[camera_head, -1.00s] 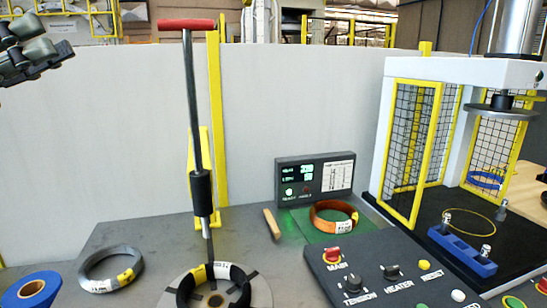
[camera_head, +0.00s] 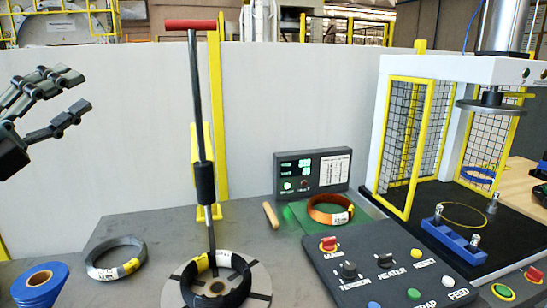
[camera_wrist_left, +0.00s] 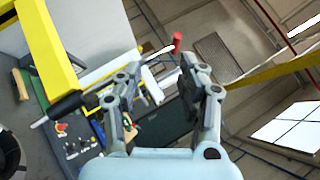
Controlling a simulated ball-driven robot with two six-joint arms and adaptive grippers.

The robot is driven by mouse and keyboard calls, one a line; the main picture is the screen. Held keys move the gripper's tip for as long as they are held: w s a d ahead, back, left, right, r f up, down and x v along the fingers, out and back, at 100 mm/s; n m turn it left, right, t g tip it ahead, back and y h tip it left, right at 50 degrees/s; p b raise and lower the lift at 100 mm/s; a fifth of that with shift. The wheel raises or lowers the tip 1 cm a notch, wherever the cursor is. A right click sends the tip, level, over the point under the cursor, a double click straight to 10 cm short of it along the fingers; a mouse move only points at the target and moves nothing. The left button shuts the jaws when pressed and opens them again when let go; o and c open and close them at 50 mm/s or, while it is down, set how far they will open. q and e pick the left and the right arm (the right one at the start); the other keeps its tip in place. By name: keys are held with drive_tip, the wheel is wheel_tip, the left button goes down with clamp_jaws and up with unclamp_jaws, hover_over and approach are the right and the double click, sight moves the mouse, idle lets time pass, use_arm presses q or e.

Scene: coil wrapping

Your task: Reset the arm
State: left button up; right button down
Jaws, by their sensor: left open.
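My left gripper (camera_head: 80,91) is open and empty at the left edge of the head view, raised in front of the pale wall panel. In the left wrist view its two fingers (camera_wrist_left: 160,75) are spread apart with nothing held between them. A tall lever arm (camera_head: 195,100) with a red crossbar handle (camera_head: 189,24) and a black sleeve stands nearly upright, its foot over the round plate. It stands to the right of my left gripper, clear of it. The red handle also shows beyond the fingers in the left wrist view (camera_wrist_left: 177,42). My right gripper is out of view.
A black coil (camera_head: 233,291) lies on the round plate (camera_head: 262,280). A grey coil (camera_head: 103,273) and blue roll (camera_head: 40,285) lie left. An orange coil (camera_head: 331,216) sits on a green mat beside the control panel (camera_head: 330,270). A caged press (camera_head: 445,62) stands right.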

use_arm(q)
drive_tip(key=s+a+f+n+g+y, duration=0.25)
drive_tip(key=f+n+y, duration=0.35)
drive_tip(key=f+n, duration=0.35)
drive_tip(key=s+a+f+n+g+y, duration=0.1)
drive_tip(key=s+f+n+g+y, duration=0.2)
drive_tip(key=f+n+y, duration=0.5)
drive_tip(key=s+d+f+n+g+h, duration=0.1)
drive_tip(key=s+d+f+n+g, duration=0.1)
drive_tip(key=s+f+n+g, duration=0.6)
drive_tip(key=s+d+f+n+g+h, duration=0.1)
drive_tip(key=s+d+f+n+g, duration=0.3)
drive_tip(key=s, duration=0.8)
drive_tip(key=s+a+f+m+b, duration=0.15)
drive_tip(key=f+b, duration=0.35)
drive_tip(key=f, duration=1.5)
drive_tip(key=s+a+f+b, duration=0.25)
drive_tip(key=f+b, duration=0.25)
drive_tip(key=f, duration=1.5)
drive_tip(key=s+f+b, duration=0.3)
drive_tip(key=s+f, duration=0.5)
drive_tip(key=f, duration=0.2)
drive_tip(key=s+a+f+g+b, duration=0.1)
drive_tip(key=s+f+b, duration=0.3)
drive_tip(key=s+f, duration=0.4)
wheel_tip(320, 180, down, 3)
drive_tip(key=shift+s, duration=0.35)
